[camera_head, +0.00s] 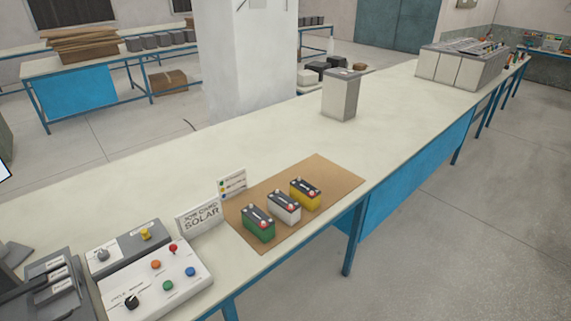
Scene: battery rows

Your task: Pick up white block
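The white block (284,210) is a small battery-like block with a dark top and a reddish terminal. It stands upright on a brown mat (325,172) on the long table. It is in the middle of a row, between a green block (258,229) on its left and a yellow block (305,198) on its right, with narrow gaps. Neither of my grippers shows in the head view.
A sign reading SOLAR (199,217) and a small colour-dot card (232,183) stand left of the mat. A control box with buttons (160,285) is at the front left. A grey-white box (341,97) stands farther back. The table (400,110) is clear around it.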

